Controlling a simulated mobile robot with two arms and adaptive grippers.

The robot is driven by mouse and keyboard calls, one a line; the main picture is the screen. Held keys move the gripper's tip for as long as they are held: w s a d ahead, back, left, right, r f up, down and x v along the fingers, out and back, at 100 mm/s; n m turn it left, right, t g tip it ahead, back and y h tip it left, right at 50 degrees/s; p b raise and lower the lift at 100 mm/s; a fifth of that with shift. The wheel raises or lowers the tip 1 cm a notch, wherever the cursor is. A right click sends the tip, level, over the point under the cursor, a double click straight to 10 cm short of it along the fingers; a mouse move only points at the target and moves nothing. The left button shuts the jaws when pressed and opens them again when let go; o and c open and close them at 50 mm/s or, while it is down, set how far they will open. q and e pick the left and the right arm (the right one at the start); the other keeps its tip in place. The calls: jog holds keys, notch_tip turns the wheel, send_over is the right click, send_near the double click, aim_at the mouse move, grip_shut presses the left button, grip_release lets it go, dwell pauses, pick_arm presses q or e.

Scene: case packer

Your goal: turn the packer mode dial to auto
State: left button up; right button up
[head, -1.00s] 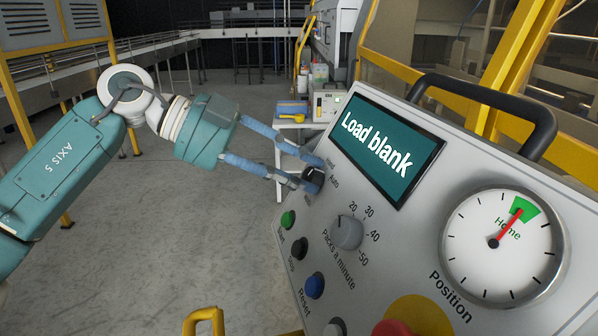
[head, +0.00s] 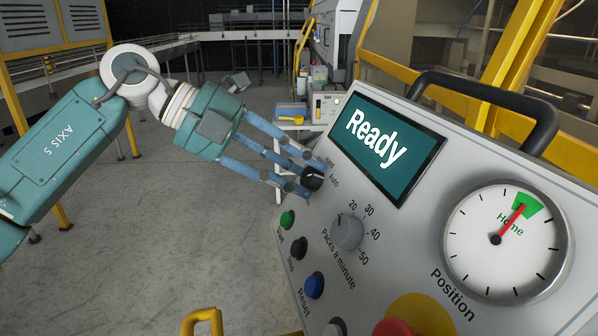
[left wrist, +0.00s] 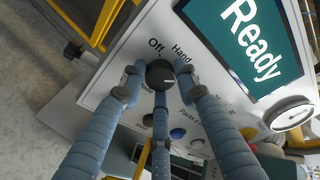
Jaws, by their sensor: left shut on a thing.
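The mode dial (head: 312,178) is a black knob on the sloping grey panel, left of the screen. It also shows in the left wrist view (left wrist: 160,74), where its white mark points right, away from "Off" and past "Hand". In the head view the "Auto" label (head: 334,182) is just right of the dial. My left gripper (head: 301,178) has its three blue fingers around the dial and is shut on it; fingertips hide part of its rim. The screen (head: 385,150) reads "Ready". My right gripper is not in view.
Below the dial are the packs-a-minute knob (head: 346,232) and green (head: 287,219), black (head: 299,247) and blue (head: 314,285) buttons. A red stop button (head: 393,328) is low on the panel. A black handle (head: 490,105) runs along the top. Open floor lies left.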

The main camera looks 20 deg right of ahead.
pick_arm(q)
jog(key=shift+r, duration=0.2)
jog(key=o, duration=0.8)
jog(key=shift+w, duration=0.1)
jog(key=shift+o, duration=0.3)
jog(key=shift+f, duration=0.1)
jog(key=shift+a, duration=0.1)
jog(key=v, duration=1.2)
